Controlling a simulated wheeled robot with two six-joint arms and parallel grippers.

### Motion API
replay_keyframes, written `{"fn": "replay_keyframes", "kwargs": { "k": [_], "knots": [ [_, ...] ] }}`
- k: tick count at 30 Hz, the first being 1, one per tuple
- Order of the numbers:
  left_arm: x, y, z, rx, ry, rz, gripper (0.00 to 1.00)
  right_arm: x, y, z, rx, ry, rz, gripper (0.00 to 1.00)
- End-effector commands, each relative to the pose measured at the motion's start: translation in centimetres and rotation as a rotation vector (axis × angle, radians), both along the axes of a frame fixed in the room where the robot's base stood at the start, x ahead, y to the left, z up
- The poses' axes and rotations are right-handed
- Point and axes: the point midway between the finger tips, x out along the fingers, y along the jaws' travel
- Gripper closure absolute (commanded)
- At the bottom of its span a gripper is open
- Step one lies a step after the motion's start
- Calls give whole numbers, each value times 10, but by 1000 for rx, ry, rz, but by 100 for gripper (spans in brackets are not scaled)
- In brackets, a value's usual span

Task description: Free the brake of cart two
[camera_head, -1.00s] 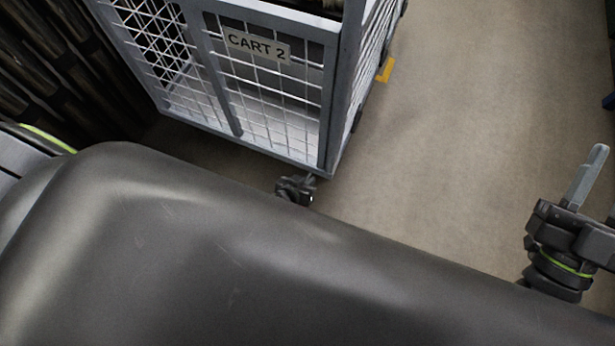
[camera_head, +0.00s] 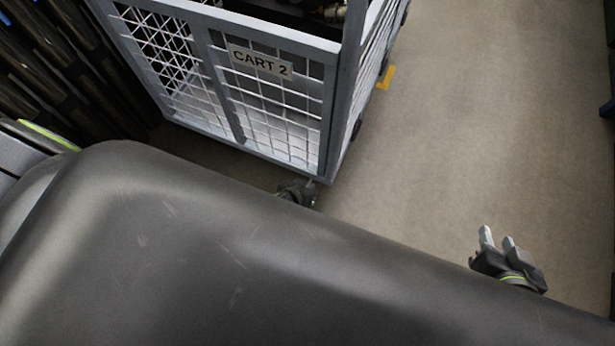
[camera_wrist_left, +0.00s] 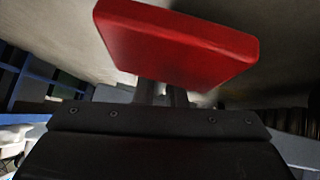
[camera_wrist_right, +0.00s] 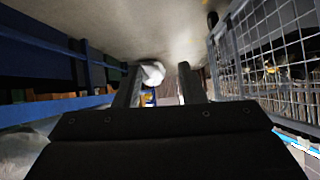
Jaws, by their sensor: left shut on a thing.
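Cart 2 (camera_head: 265,105) is a grey wire-mesh cart with a "CART 2" plate (camera_head: 261,62), at the upper left of the head view. A red brake pad (camera_wrist_left: 175,45) fills the upper middle of the left wrist view. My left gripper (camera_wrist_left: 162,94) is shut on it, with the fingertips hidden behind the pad.
The floor (camera_head: 455,130) right of the cart is clear. A yellow floor mark (camera_head: 386,77) lies beside the cart. Dark racks stand at the left. In the right wrist view, cart mesh (camera_wrist_right: 270,55) is at the right and blue rails (camera_wrist_right: 40,40) at the left.

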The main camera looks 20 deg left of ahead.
Motion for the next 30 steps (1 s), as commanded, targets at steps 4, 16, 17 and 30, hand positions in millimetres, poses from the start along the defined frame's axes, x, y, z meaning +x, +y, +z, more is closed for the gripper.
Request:
{"fn": "replay_keyframes", "kwargs": {
  "k": [4, 16, 17, 30],
  "knots": [
    [-1, 1, 2, 1, 18, 1, 100, -26, 7, -21, 41, 171, 17, 64],
    [0, 0, 4, 2, 64, 1, 100, -93, 25, -57, 130, 548, 65, 64],
    [0, 0, 4, 2, 67, 1, 100, -93, 25, -58, 129, 550, 64, 64],
    [0, 1, 5, 3, 99, 1, 100, -94, 21, -69, 117, 586, 49, 64]
  ]
}}
